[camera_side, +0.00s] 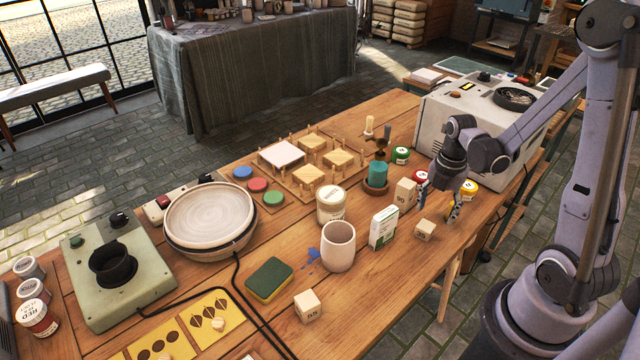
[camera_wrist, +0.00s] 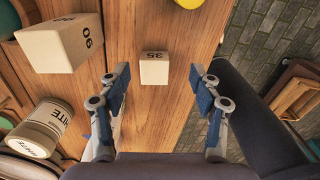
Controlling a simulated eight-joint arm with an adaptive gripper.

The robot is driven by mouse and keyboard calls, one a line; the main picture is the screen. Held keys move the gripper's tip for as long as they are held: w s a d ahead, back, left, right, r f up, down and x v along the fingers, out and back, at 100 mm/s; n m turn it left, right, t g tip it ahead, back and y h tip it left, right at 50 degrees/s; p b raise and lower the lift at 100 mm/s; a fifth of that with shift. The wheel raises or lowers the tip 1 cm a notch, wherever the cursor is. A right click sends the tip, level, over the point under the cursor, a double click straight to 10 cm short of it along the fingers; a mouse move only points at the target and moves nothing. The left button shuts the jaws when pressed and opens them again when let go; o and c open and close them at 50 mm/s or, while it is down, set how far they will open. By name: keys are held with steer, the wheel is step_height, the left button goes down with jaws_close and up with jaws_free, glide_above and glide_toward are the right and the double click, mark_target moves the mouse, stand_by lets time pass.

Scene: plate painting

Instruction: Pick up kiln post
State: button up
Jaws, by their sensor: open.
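Several pale kiln posts with printed numbers stand on the wooden table. The small 35 post (camera_side: 425,229) stands near the table's right edge; in the wrist view the 35 post (camera_wrist: 154,69) lies ahead, between the lines of my fingers. The taller 90 post (camera_side: 405,193) stands behind it and shows large at upper left in the wrist view (camera_wrist: 62,45). The 55 post (camera_side: 308,305) stands at the front. My gripper (camera_side: 438,200) points down, open and empty, close above the 35 post. Its blue-padded fingertips (camera_wrist: 158,78) are apart, with no visible contact.
A white and green box (camera_side: 383,228) stands left of the 35 post. A jar marked WHITE (camera_wrist: 40,130) shows left in the wrist view. A yellow-lidded jar (camera_side: 469,186) stands behind my gripper. A cup (camera_side: 338,247) and sponge (camera_side: 269,279) are farther left. Bare wood surrounds the 35 post.

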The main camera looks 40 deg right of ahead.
mark_target(429, 222)
steer(key=shift+w+a+f, duration=0.1)
steer(key=shift+w+f, duration=0.1)
steer(key=shift+f, duration=0.8)
steer(key=shift+w+a+f, duration=0.1)
steer(key=shift+w+f, duration=0.1)
steer(key=shift+f, duration=1.4)
steer(key=shift+c, duration=0.3)
steer(key=c, duration=1.2)
